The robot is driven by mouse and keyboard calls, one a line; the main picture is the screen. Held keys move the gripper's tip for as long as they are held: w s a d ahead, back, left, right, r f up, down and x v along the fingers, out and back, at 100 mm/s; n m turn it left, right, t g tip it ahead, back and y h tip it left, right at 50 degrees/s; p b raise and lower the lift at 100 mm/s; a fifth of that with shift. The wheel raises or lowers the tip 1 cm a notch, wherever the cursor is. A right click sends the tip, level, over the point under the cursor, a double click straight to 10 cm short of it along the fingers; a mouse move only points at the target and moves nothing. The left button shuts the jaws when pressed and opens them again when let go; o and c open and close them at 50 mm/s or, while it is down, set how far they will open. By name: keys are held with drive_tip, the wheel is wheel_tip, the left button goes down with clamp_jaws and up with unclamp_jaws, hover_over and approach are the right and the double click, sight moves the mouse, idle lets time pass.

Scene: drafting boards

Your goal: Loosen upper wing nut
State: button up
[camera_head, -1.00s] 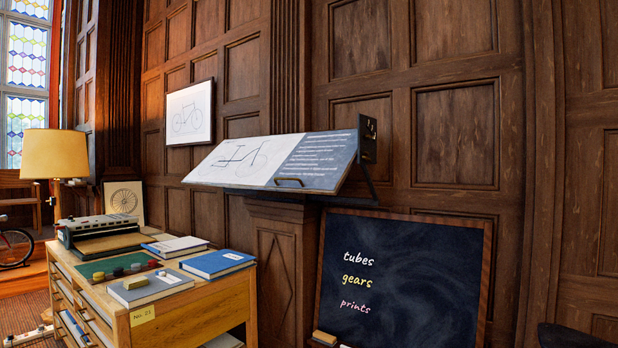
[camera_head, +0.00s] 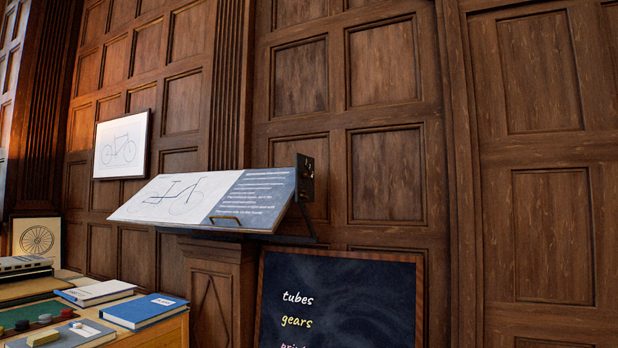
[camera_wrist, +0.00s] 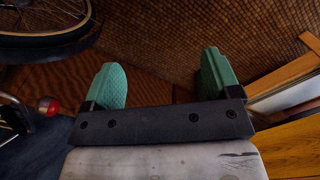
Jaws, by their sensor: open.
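The tilted drafting board (camera_head: 190,200) stands against the panelled wall in the head view, with a bicycle drawing and a dark text panel on it. A dark bracket (camera_head: 305,178) with small metal fittings sits at the board's upper right end. I cannot make out a wing nut on it at this size. My gripper (camera_wrist: 168,80) shows only in the wrist view. Its two green fingers are wide apart with nothing between them, pointing toward the floor, away from the board.
A chalkboard (camera_head: 345,300) leans below the board. A wooden cabinet (camera_head: 165,333) with books (camera_head: 145,310) stands at the left. A framed bicycle print (camera_head: 122,145) hangs on the wall. In the wrist view, a bicycle wheel (camera_wrist: 45,38) is at upper left and wooden furniture (camera_wrist: 290,150) at right.

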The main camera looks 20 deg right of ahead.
drive_tip(key=w+d+r+m+t+y, duration=0.2)
drive_tip(key=w+d+r+m, duration=0.25)
drive_tip(key=w+r, duration=0.6)
drive_tip(key=w+d+r+m+t+y, duration=0.2)
drive_tip(key=w+d+r+m+y, duration=0.3)
drive_tip(key=w+r, duration=0.55)
drive_tip(key=w+d+r+m+t, duration=0.35)
drive_tip(key=w+r+m, duration=0.35)
drive_tip(key=w+r, duration=0.4)
drive_tip(key=m+t+y, duration=0.5)
drive_tip(key=m+y, duration=0.1)
drive_tip(key=m, duration=0.5)
approach(309, 175)
drive_tip(key=shift+n, duration=0.25)
drive_tip(key=x, duration=1)
drive_tip(key=shift+w, duration=0.15)
drive_tip(key=c, duration=0.9)
